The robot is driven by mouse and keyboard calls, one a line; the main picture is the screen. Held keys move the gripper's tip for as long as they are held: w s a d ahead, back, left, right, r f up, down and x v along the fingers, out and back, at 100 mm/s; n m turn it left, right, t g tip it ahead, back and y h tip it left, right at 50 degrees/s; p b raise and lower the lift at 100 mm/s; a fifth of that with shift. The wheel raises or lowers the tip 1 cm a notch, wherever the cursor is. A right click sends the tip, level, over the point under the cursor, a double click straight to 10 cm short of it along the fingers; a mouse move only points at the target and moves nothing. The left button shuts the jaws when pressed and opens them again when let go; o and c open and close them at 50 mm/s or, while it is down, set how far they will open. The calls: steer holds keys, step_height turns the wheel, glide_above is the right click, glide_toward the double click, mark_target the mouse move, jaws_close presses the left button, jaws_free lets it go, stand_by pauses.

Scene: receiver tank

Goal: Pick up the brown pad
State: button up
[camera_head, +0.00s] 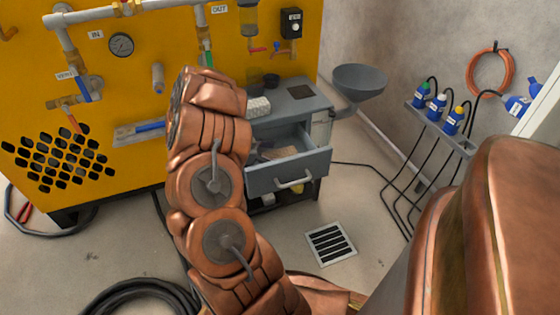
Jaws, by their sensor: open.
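A brownish flat thing (280,153), which looks like the brown pad, lies in the open drawer (291,172) of a grey cabinet. It is small in the view, and my arm and the drawer's edges partly hide the drawer's inside. My copper arm rises in front of the cabinet's left side. My gripper is not visible; the arm's own links hide its far end. I cannot tell how far the gripper is from the drawer.
The grey cabinet (318,108) has a dark flat patch and a white item (258,106) on top. A grey funnel (360,78) stands right of it. A yellow panel (120,85) with pipes is behind.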

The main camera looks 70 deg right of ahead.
steer(key=shift+s+d+f, duration=0.25)
steer(key=shift+s+d, duration=0.1)
steer(key=shift+s, duration=0.05)
steer(key=c, duration=1.3)
